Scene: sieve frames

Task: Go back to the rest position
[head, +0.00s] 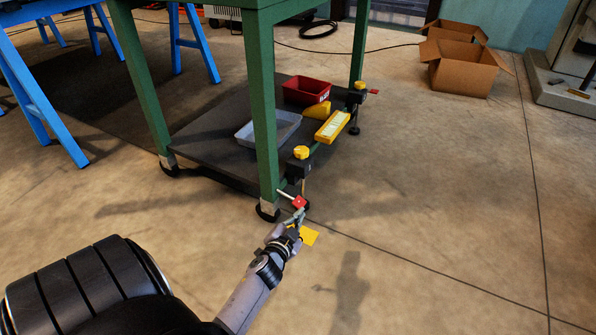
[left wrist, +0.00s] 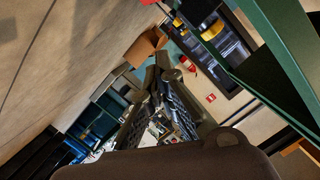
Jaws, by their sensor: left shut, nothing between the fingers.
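My left gripper (head: 297,217) reaches out over the floor, just in front of the near leg of the green table (head: 261,110). Its fingers are shut with nothing between them. The fingers also show in the left wrist view (left wrist: 163,75), close together. My right gripper is in neither view.
The table's low dark shelf (head: 205,138) holds a grey tray (head: 243,137) and a red bin (head: 296,92). Yellow-knobbed clamps (head: 301,153) line its edge, close to my gripper. A yellow patch (head: 310,237) is beside the gripper. Cardboard boxes (head: 462,72) stand behind; floor at right is clear.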

